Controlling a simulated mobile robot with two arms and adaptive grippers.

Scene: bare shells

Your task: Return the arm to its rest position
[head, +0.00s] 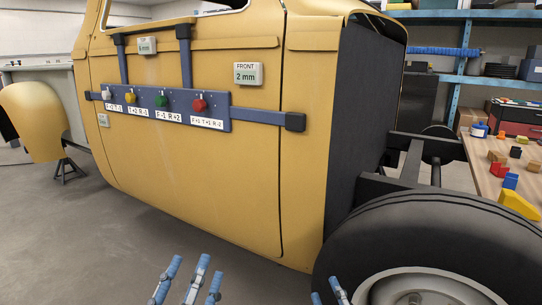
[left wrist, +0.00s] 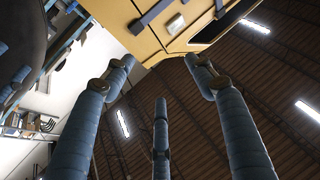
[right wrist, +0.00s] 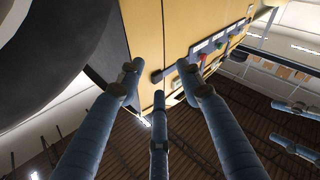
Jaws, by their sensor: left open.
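My left gripper (head: 196,270) shows at the bottom of the head view, low in front of the yellow vehicle body. Its blue fingers are spread and empty, as the left wrist view (left wrist: 160,75) also shows. My right gripper (head: 326,291) is at the bottom edge of the head view, close to the black tyre in the picture, with only its fingertips showing. In the right wrist view (right wrist: 159,75) its fingers are apart with nothing between them. Both wrist cameras look upward past the fingers. The rest of both arms is hidden.
The yellow cab (head: 190,150) carries a blue bar (head: 150,112) with coloured knobs. A large black tyre (head: 430,235) stands at the lower right. A wooden bench (head: 490,185) with small blocks is at the far right. Open grey floor (head: 70,245) lies at left.

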